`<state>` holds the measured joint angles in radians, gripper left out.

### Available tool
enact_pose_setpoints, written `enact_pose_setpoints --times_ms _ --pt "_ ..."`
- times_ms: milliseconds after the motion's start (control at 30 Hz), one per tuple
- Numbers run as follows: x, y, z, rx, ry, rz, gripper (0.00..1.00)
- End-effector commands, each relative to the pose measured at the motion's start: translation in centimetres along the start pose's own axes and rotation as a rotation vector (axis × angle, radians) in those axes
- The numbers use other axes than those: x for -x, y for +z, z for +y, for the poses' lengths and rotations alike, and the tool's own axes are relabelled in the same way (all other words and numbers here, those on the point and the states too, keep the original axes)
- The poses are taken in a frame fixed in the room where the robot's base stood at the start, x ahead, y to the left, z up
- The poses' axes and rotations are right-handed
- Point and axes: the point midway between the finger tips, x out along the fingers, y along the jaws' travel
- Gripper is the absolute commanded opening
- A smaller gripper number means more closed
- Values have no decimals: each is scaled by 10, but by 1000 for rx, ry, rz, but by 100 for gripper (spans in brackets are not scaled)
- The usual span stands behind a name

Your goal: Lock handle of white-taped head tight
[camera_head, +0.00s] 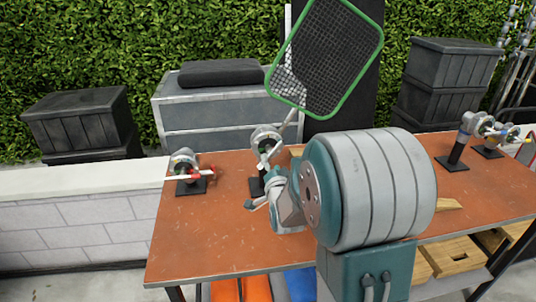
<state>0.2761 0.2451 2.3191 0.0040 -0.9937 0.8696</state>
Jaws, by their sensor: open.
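Several grip heads stand on black bases on the orange-brown table (225,235). The middle head (265,138) is grey, with pale white parts, and a green-edged mesh flag (326,55) rises from it on a rod. It looks like the white-taped one, but the tape is too small to be sure. Its handle is partly hidden. My gripper (255,190) is open just in front of and below this head; I cannot tell whether it touches. The wide round joint of my arm covers the table to the right of it.
A head with red marks (185,163) stands at the left, and a blue-banded head (463,135) at the right with another head (489,133) beyond it. Wooden boxes (455,257) sit below. Black cases (82,119) and a grey chest (215,110) stand behind. The table's front left is clear.

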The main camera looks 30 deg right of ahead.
Motion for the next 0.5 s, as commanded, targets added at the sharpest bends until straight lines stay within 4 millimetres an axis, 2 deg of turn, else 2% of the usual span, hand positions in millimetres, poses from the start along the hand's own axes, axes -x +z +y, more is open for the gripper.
enact_pose_setpoints --times_ms 100,200,333,500 --pt "-23 -2 2 -2 1 0 65" --pt "-38 -2 2 -2 1 1 65" --pt "-49 0 0 0 1 0 65" --pt "-52 0 -1 1 0 0 65"
